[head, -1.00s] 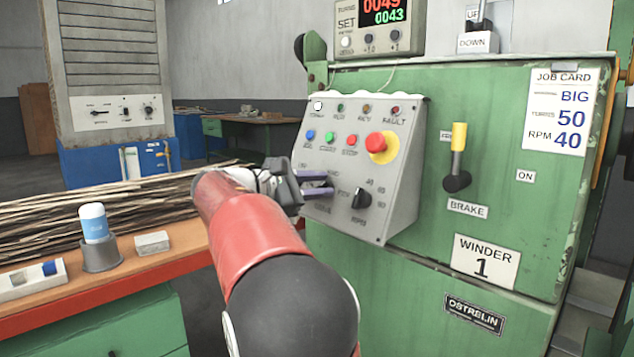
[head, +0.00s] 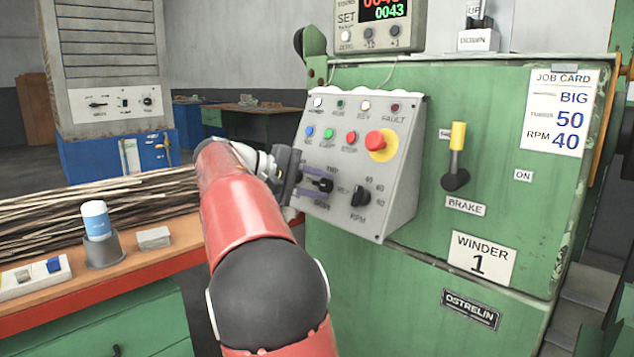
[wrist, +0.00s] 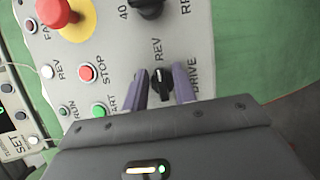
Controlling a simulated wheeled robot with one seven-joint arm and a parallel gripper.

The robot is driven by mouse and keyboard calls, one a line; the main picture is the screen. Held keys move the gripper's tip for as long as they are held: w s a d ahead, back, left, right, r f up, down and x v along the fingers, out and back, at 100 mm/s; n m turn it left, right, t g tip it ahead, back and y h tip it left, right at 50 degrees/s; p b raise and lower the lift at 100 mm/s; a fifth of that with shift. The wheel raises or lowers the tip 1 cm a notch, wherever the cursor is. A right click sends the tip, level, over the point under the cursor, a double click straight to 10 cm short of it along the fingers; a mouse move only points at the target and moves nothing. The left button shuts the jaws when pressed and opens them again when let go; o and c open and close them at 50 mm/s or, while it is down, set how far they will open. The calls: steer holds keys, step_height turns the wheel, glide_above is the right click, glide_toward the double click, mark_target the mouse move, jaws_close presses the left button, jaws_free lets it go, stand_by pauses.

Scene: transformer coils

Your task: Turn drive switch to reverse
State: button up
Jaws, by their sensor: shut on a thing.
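The drive switch (head: 321,184) is a small black knob low on the left of the grey sloped control panel (head: 400,190). In the wrist view the knob (wrist: 161,84) sits between my two purple fingers, above the DRIVE label (head: 322,206). Its pale mark points toward the REV word beside it. My gripper (head: 317,185) is shut on this knob; its fingertips also show in the wrist view (wrist: 163,84). The REV lamp (head: 365,103) at the panel's top looks white.
A black RPM knob (head: 361,196) sits just right of the drive switch. The red emergency button (head: 375,140) and several small push buttons are above. The brake lever (head: 456,155) stands on the green winder. A workbench with thin strips (head: 80,215) lies at left.

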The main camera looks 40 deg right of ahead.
steer(key=shift+m, duration=0.3)
steer(key=shift+c, duration=0.2)
steer(key=o, duration=0.6)
steer(key=shift+w+a, duration=0.1)
steer(key=v, duration=0.7)
steer(key=shift+w+a+r+p, duration=0.1)
steer(key=shift+a+r+p, duration=0.15)
steer(key=shift+p, duration=0.1)
steer(key=shift+f, duration=0.1)
